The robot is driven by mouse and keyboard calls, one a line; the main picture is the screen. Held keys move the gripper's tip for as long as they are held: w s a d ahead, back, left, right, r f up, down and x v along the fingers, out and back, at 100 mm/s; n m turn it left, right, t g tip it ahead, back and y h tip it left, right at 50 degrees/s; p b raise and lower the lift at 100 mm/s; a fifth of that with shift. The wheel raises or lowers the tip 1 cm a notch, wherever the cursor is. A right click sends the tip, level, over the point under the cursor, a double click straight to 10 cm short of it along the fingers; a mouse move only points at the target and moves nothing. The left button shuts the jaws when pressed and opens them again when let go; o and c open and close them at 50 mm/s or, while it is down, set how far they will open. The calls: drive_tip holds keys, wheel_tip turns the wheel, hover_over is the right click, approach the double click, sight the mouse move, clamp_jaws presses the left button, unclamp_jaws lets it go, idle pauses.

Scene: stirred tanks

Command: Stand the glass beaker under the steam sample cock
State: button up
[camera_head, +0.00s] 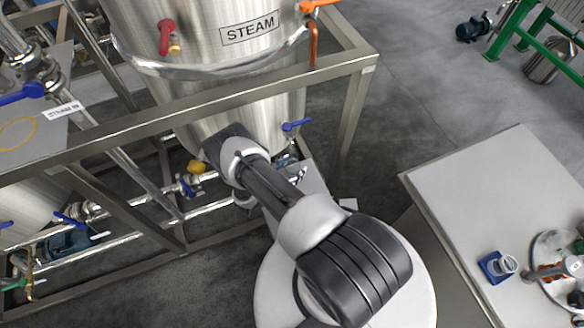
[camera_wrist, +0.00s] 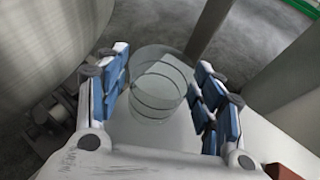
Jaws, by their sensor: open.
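The glass beaker (camera_wrist: 158,92) is clear and round. In the wrist view it stands between the blue-padded fingers of my gripper (camera_wrist: 161,66), on a pale surface. The fingers are open, with a visible gap on the right side; contact on the left I cannot tell. The steel tank labelled STEAM (camera_head: 249,28) stands at the top of the head view. A blue-handled cock (camera_head: 296,126) sits low on its right side, just above my gripper (camera_head: 288,160). My arm partly hides this spot, and I cannot make out the beaker there. The cock's outlet is not clear.
A steel frame rail (camera_head: 200,107) crosses in front of the tank. Pipes with valves run low at left. A pale table (camera_head: 475,195) at right holds a blue item (camera_head: 495,267) and a round tray (camera_head: 545,245). Open grey floor (camera_head: 425,85) lies behind the table.

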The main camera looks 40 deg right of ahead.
drive_tip(key=shift+r, duration=0.1)
drive_tip(key=shift+a+r, duration=0.2)
drive_tip(key=shift+a, duration=0.1)
drive_tip(key=p+v, duration=0.3)
drive_tip(key=v, duration=0.7)
drive_tip(key=shift+a+r, duration=0.15)
drive_tip(key=shift+a, duration=0.15)
drive_tip(key=shift+s+a+r, duration=0.1)
drive_tip(key=shift+s+a, duration=0.1)
drive_tip(key=shift+a, duration=0.15)
